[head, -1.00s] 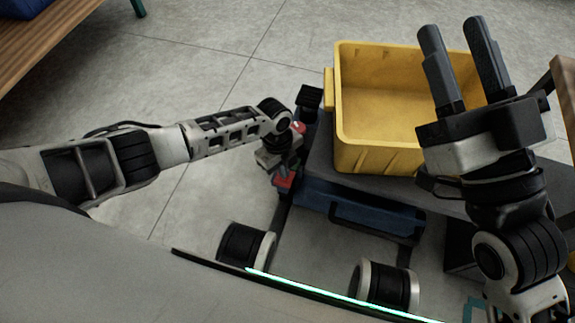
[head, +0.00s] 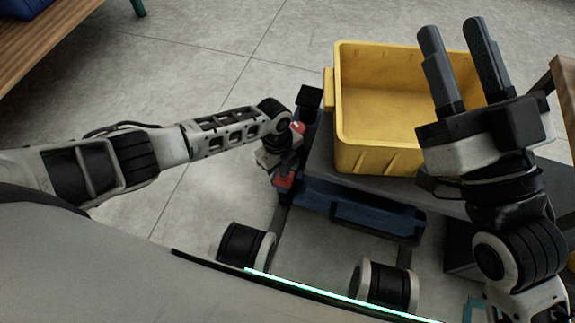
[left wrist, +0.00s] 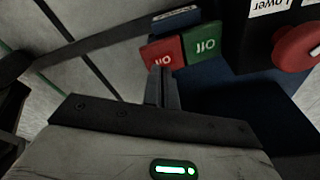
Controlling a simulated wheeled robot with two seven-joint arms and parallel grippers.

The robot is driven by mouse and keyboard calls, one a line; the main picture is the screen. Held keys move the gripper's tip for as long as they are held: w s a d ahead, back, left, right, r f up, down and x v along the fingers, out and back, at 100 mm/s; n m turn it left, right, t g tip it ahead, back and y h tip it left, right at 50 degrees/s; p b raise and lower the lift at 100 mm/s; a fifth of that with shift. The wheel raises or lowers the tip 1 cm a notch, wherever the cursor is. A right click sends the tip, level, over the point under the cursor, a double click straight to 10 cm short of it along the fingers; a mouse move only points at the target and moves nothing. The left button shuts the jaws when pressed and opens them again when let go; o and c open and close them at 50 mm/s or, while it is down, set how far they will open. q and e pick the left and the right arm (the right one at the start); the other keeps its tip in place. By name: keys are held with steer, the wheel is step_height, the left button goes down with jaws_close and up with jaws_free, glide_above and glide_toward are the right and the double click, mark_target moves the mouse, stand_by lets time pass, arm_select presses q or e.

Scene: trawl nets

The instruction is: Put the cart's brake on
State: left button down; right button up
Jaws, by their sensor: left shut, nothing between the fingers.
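The cart (head: 320,180) stands in front of me with a yellow crate on its deck. In the left wrist view, a red pedal (left wrist: 160,56) and a green pedal (left wrist: 199,44) sit side by side at the cart's end. The green one's label reads OFF upside down; the red one's label is partly covered. My left gripper (left wrist: 163,78) is shut and empty, its fingertips at the red pedal's lower edge; I cannot tell whether they touch. In the head view its fingers are mostly hidden by its own wrist. My right gripper (head: 450,28) is open and empty, raised over the crate's right side.
A red mushroom button (left wrist: 297,46) on a dark box with a "Lower" label is close right of the pedals. The yellow crate (head: 332,100) stands beyond my left wrist. A wooden bench (head: 50,45) is at upper left. The floor between is clear.

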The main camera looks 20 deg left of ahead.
arm_select(q)
steer(key=shift+f+b, duration=0.5)
steer(key=shift+f, duration=0.15)
arm_select(e)
steer(key=shift+f, duration=0.5)
